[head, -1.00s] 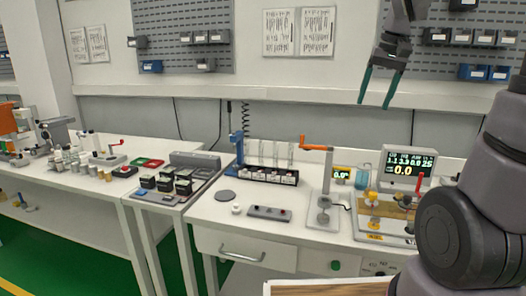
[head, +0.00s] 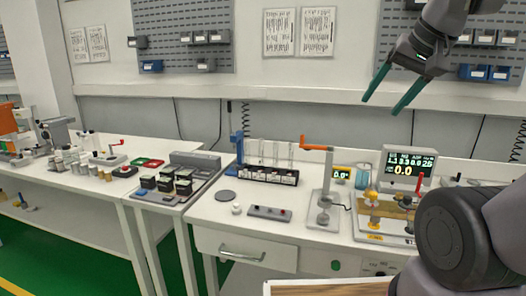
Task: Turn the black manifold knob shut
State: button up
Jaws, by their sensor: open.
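My gripper (head: 381,106) is open and empty, with two green fingers pointing down and to the left. It hangs high at the upper right, in front of the wall and shelf edge and clear of the bench things. A low grey bar (head: 268,213) with several small knobs lies on the bench near the front edge; it may be the manifold. Its knobs are too small for me to pick out the black one or tell how it is turned. My gripper is well above and to the right of this bar.
A black rack with glass tubes (head: 268,176) stands behind the bar. A stand with an orange lever (head: 317,142) and a display unit (head: 408,168) stand to the right. A grey disc (head: 226,196) and white knob (head: 237,209) lie left of the bar.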

aim_at(407, 199)
jog(key=z, duration=0.9)
